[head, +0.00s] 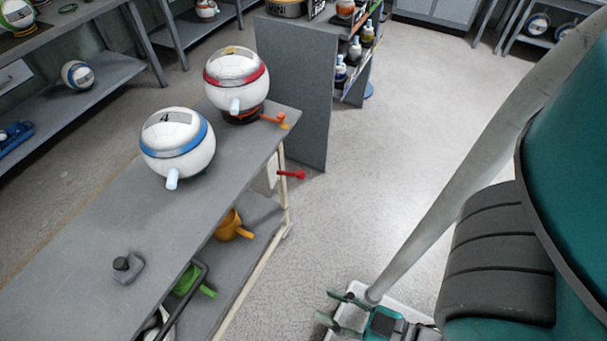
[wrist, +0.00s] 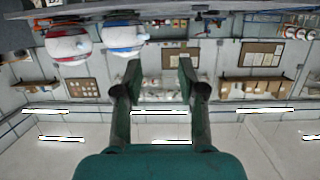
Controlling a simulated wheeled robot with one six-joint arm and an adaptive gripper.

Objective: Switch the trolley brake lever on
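The trolley (head: 80,235) is a long grey two-shelf bench at the left in the head view. A red lever (head: 291,174) sticks out to the right from its far end, below the top; it looks like the brake lever. Its on or off position cannot be told. My gripper (head: 338,310) is at the bottom of the head view, to the right of the trolley and well apart from the lever. In the wrist view my gripper (wrist: 159,72) has its two fingers spread with nothing between them. The red lever cannot be made out there.
On the trolley top stand a blue-banded white ball (head: 178,148) and a red-banded white ball (head: 237,78), with an orange handle (head: 274,119) beside it. A grey panel (head: 291,95) stands behind the far end. Floor (head: 375,150) to the right is clear.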

